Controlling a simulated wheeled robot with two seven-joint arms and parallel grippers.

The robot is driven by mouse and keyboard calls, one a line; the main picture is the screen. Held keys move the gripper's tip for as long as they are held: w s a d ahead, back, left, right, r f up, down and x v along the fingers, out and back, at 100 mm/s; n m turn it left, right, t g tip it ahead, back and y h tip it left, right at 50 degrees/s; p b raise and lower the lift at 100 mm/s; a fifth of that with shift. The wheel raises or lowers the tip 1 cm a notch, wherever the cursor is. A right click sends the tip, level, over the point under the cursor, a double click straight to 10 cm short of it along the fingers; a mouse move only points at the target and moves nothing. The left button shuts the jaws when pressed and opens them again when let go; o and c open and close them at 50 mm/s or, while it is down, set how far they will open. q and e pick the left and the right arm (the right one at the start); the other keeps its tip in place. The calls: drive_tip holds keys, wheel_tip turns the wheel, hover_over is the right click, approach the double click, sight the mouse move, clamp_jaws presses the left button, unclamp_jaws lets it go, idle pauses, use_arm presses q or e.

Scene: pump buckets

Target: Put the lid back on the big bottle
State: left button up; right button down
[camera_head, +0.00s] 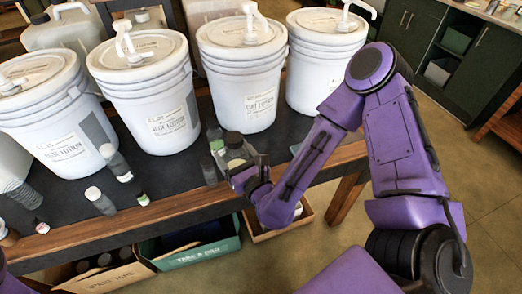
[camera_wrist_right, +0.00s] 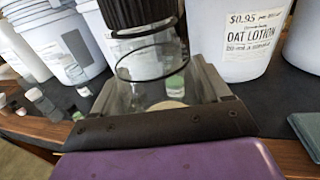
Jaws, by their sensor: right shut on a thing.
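A clear bottle (camera_wrist_right: 150,75) with a ribbed black lid (camera_wrist_right: 138,12) stands between the fingers of my right gripper (camera_wrist_right: 160,92) in the right wrist view. The lid is at the bottle's top, cut off by the picture's upper edge; I cannot tell whether it is seated. In the head view the black lid (camera_head: 233,138) shows just beyond my right gripper (camera_head: 248,170), by the table's front edge. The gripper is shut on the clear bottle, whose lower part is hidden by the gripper. My left gripper is out of view.
Several white lotion buckets with pumps, such as the oat lotion one (camera_head: 243,80), line the dark table (camera_head: 160,190). Small bottles (camera_head: 101,200) stand at the left front. A green crate (camera_head: 195,248) and an open box (camera_head: 278,222) sit below the table.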

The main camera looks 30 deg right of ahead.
drive_tip(key=w+d+r+m+g+h+b, duration=0.2)
drive_tip(key=w+d+r+m+h+b, duration=0.35)
drive_tip(key=h+b, duration=0.2)
drive_tip(key=w+d+f+p, duration=0.2)
drive_tip(key=w+d+f, duration=0.1)
drive_tip(key=d, duration=0.3)
drive_tip(key=w+d+f+p, duration=0.2)
drive_tip(key=w+d+f, duration=0.1)
drive_tip(key=d+f, duration=0.3)
drive_tip(key=shift+w, duration=0.3)
drive_tip(key=shift+d+f, duration=0.1)
drive_tip(key=shift+f, duration=0.05)
